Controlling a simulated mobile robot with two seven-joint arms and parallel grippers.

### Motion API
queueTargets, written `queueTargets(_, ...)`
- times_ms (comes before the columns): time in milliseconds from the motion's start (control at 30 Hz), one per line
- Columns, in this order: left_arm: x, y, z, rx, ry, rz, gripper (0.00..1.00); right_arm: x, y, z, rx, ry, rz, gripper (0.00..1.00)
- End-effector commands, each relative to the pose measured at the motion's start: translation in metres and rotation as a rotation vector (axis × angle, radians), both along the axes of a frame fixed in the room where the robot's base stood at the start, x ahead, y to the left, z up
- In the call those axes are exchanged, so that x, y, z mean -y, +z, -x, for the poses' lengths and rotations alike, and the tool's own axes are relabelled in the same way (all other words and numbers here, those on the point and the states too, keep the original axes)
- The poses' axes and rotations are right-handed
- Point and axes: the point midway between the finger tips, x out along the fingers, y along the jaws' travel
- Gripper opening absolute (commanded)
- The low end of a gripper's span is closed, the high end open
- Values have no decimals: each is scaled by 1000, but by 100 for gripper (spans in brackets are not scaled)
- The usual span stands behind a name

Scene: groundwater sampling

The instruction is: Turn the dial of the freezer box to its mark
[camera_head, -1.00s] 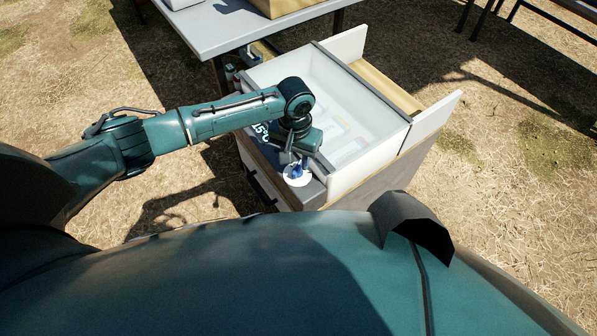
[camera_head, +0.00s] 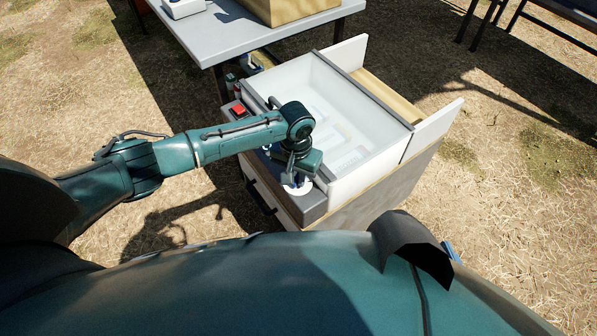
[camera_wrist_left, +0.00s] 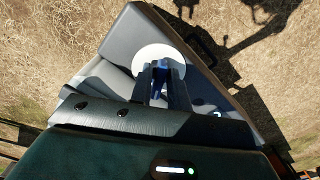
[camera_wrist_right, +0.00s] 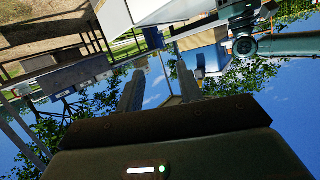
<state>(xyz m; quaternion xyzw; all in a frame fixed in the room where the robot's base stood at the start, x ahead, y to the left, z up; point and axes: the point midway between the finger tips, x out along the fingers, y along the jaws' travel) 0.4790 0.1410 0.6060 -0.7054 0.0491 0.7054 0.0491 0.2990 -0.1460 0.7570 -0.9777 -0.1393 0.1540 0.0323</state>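The freezer box (camera_head: 393,187) stands open at centre right in the head view, with a white inside. Its dial has a white disc (camera_head: 297,189) at the near corner of the grey front ledge. In the left wrist view the white disc (camera_wrist_left: 150,53) carries a blue knob (camera_wrist_left: 158,82). My left gripper (camera_head: 295,178) points down over the dial; in its wrist view the two fingers (camera_wrist_left: 163,75) stand on both sides of the knob, seemingly closed on it. The dial's mark cannot be made out. My right gripper (camera_wrist_right: 155,80) is open and empty.
A red switch (camera_head: 238,110) sits farther along the ledge. A grey table (camera_head: 235,35) with a tan box (camera_head: 295,8) stands behind the freezer box. My left forearm crosses above the ledge.

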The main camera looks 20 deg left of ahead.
Motion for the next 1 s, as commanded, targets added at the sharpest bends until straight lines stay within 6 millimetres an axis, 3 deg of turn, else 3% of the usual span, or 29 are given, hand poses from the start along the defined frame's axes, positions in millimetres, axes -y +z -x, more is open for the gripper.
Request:
queueTargets(200,0,0,0,0,0,0,0,0,0,0,0,0,0,36)
queueTargets(367,1,3,0,-2,30,1,0,0,6,0,-3,1,-1,36)
queueTargets(467,2,8,1,-5,151,1,0,-6,4,-6,-55,14,-3,36)
queueTargets(700,7,9,1,-8,633,1,0,-23,-1,-15,-194,51,-15,36)
queueTargets(800,8,6,0,-8,835,0,0,-22,5,-13,-197,55,17,36)
queueTargets(1000,8,1,-3,-1,1044,-1,0,-20,7,-12,-197,60,44,36)
